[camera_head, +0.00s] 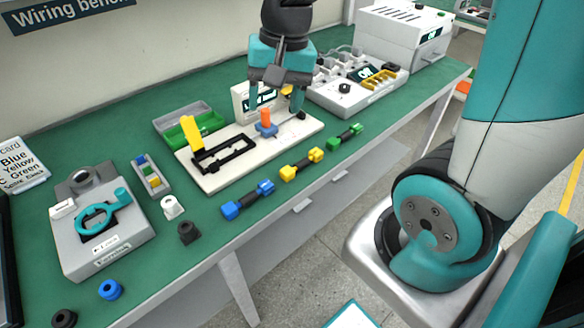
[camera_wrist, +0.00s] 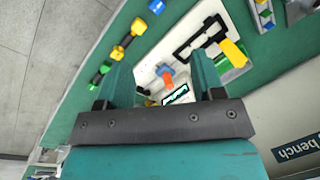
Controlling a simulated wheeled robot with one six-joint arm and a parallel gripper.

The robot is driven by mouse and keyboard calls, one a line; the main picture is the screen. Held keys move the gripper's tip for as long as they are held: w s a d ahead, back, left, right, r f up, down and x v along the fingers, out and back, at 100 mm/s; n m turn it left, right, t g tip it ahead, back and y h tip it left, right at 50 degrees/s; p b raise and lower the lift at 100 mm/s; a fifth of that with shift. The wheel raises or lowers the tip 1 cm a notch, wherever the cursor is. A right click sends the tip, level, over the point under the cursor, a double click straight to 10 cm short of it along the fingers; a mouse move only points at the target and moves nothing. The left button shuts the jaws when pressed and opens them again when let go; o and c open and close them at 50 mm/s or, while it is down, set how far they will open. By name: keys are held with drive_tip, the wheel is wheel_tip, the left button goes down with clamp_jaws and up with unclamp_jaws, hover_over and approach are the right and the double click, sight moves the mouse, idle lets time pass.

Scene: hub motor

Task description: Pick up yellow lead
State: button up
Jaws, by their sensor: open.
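The yellow lead (camera_head: 302,164), a short dark piece with a yellow block at each end, lies on the green bench top near its front edge. It lies between the blue lead (camera_head: 248,200) and the green lead (camera_head: 345,136). It also shows at the upper left of the wrist view (camera_wrist: 128,40). My gripper (camera_head: 277,112) is open, pointing down over the right end of the white board, behind and apart from the yellow lead. In the wrist view, the two fingers of my gripper (camera_wrist: 160,82) stand apart with the orange-and-blue piece (camera_wrist: 166,74) visible beyond them.
The white board (camera_head: 225,181) carries a black frame (camera_head: 222,153), an upright yellow piece (camera_head: 189,138) and an orange-topped blue piece (camera_head: 266,124). A white socket unit (camera_head: 385,96) stands right of my gripper. A grey fixture (camera_head: 110,242) stands at left. The bench front edge is near the leads.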

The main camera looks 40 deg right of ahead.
drive_tip(key=w+d+f+m+h+b, duration=0.1)
drive_tip(key=w+d+f+m, duration=0.15)
drive_tip(key=d+m, duration=0.4)
drive_tip(key=w+d+f+m+h, duration=0.1)
drive_tip(key=d+f+m, duration=0.35)
drive_tip(key=d, duration=0.35)
hover_over(314, 153)
drive_tip(key=shift+g, duration=0.4)
wheel_tip(314, 153, down, 11)
drive_tip(key=shift+s+d+r+b, duration=0.1)
drive_tip(key=shift+s+b, duration=0.05)
drive_tip(key=shift+b, duration=0.2)
drive_tip(key=shift+a+f, duration=0.2)
drive_tip(key=shift+f, duration=2.7)
drive_tip(key=c, duration=1)
drive_tip(key=shift+r, duration=0.15)
wheel_tip(314, 153, up, 20)
drive_tip(key=shift+f+p, duration=0.1)
drive_tip(key=shift+p, duration=0.55)
